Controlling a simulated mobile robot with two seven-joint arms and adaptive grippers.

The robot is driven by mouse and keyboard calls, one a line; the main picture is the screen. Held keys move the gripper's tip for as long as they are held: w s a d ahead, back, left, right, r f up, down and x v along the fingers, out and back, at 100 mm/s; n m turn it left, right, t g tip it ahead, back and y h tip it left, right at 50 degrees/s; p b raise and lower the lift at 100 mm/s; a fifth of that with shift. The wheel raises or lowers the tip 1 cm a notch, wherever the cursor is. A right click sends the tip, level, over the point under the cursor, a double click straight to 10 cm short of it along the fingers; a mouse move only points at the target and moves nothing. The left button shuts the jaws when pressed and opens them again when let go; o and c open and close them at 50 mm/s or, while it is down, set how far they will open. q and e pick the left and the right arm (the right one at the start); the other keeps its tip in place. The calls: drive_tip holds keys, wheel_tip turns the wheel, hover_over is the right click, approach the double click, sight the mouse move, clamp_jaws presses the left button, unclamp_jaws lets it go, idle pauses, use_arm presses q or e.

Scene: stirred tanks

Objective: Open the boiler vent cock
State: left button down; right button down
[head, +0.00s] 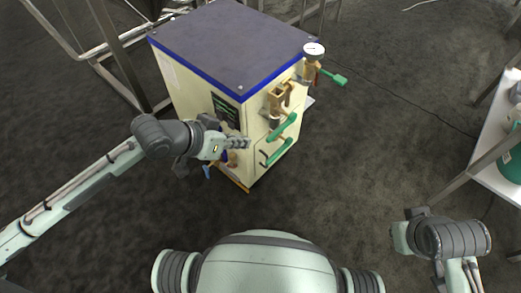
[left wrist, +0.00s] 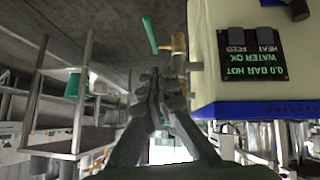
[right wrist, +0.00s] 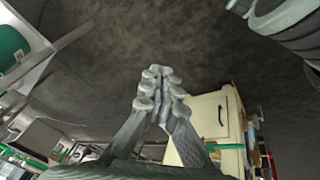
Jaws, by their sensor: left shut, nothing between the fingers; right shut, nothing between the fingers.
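The boiler (head: 185,75) is a cream cabinet with a dark, blue-edged top. On its right face are brass fittings (head: 282,95), two green lever handles (head: 284,127) (head: 278,152), and a pressure gauge (head: 314,49) above a brass valve with a green lever (head: 333,77). I cannot tell which is the vent cock. My left gripper (head: 242,143) is shut and empty, close in front of the boiler; whether it touches is unclear. In the left wrist view a green lever (left wrist: 150,35) shows beyond its fingers (left wrist: 155,80). My right gripper (right wrist: 158,78) is shut and empty, well away from the boiler.
The boiler's display panel (left wrist: 252,55) appears upside down, reading 0.0 bar, hot, water OK. A metal frame (head: 125,60) stands behind left. A white table (head: 500,165) with a green container (head: 511,165) stands at right.

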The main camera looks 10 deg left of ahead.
sight(276, 152)
use_arm(q)
drive_tip(key=shift+s+d+r+h, duration=0.1)
drive_tip(key=shift+d+r+h, duration=0.1)
drive_tip(key=shift+r+h, duration=0.15)
use_arm(e)
drive_tip(key=shift+s+a+r, duration=0.1)
drive_tip(key=shift+a+r, duration=0.05)
drive_tip(key=shift+r, duration=0.35)
